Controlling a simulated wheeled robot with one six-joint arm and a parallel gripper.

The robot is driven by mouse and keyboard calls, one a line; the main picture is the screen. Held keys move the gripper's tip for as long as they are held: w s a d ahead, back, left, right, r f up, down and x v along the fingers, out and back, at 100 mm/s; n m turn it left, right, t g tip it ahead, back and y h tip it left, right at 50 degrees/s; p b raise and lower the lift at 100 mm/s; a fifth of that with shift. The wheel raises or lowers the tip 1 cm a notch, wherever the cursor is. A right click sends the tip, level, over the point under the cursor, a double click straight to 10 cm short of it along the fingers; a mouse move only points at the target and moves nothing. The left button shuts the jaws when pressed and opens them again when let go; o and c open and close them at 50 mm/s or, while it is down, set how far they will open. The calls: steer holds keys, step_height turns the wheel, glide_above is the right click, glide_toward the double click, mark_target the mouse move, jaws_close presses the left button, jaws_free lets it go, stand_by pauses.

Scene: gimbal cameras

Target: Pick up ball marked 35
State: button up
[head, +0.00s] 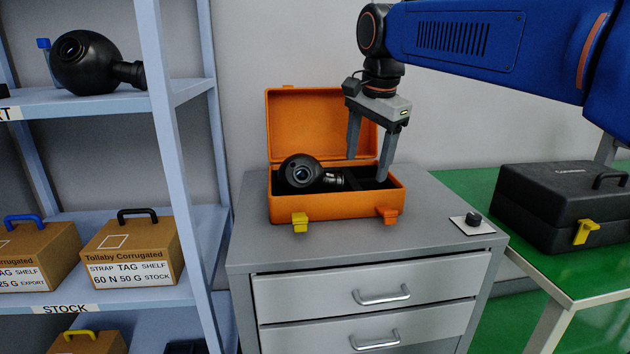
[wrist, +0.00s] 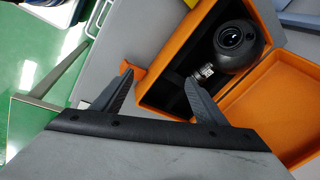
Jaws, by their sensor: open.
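A black ball-shaped gimbal camera (head: 300,173) lies in the left part of an open orange case (head: 345,208), its silver neck pointing right. It also shows in the wrist view (wrist: 238,40). A second black ball camera (head: 84,62) lies on the upper shelf at left. I cannot read a 35 on either ball. My gripper (head: 367,169) is open and empty, pointing down over the right part of the case, to the right of the cased ball. In the wrist view, its fingers (wrist: 157,74) are apart, the right one near the ball's neck.
The case stands on a grey drawer cabinet (head: 250,230), its lid (head: 290,115) raised behind. A small knob on a white plate (head: 472,222) is at the cabinet's right. A closed black case (head: 560,205) stands on a green table. Cardboard boxes (head: 130,250) fill the lower shelf.

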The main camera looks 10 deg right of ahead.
mark_target(322, 173)
steer(key=w+a+r+m, duration=0.6)
steer(key=w+a, duration=0.2)
steer(key=w, duration=0.3)
steer(key=shift+g, duration=0.4)
steer(key=w+f, duration=0.1)
steer(key=f, duration=0.4)
steer(key=w+f, duration=0.1)
steer(key=f, duration=0.5)
steer(key=w+f, duration=0.1)
steer(key=f, duration=0.5)
steer(key=shift+w+d+f, duration=0.1)
steer(key=shift+d, duration=0.15)
jaws_close()
